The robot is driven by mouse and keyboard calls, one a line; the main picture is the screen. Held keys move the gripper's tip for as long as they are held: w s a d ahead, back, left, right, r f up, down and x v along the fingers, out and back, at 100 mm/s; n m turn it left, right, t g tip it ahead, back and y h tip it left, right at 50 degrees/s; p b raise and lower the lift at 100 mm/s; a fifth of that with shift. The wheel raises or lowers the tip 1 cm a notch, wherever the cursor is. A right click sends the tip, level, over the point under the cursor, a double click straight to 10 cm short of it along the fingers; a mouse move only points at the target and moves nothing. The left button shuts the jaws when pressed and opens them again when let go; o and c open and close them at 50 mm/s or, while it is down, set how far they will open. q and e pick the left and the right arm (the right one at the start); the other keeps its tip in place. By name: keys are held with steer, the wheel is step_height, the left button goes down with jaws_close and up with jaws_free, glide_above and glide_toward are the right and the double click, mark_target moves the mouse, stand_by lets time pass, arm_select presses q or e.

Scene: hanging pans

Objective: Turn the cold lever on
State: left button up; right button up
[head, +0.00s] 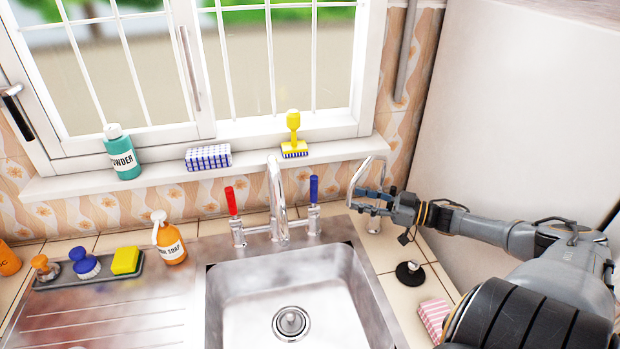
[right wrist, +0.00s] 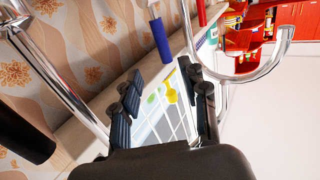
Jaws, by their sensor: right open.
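The cold lever, a blue upright handle (head: 314,190) on a chrome base, is on the right side of the tap (head: 278,205). The red lever (head: 232,201) stands on the left side. My right gripper (head: 366,196) is open and empty, to the right of the blue lever and apart from it. In the right wrist view the blue lever (right wrist: 159,38) shows beyond the black finger pads (right wrist: 160,95), with the red lever (right wrist: 201,12) farther off. My left gripper is not in view.
A curved chrome pipe (head: 366,160) is close around my right gripper. The steel sink (head: 290,285) lies below the tap. A yellow brush (head: 293,133) and powder bottle (head: 122,152) stand on the sill. A soap bottle (head: 168,240) stands left of the tap. A black stopper (head: 410,273) lies at right.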

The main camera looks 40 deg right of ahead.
mark_target(314, 188)
steer(key=b+x, duration=1)
steer(key=x, duration=0.2)
steer(key=shift+s+a+b, duration=0.15)
steer(key=shift+a+b, duration=0.05)
steer(key=shift+b, duration=0.2)
steer(key=shift+b+x, duration=0.45)
steer(key=shift+x, duration=0.3)
steer(key=shift+r, duration=0.15)
steer(key=shift+c, duration=0.5)
jaws_close()
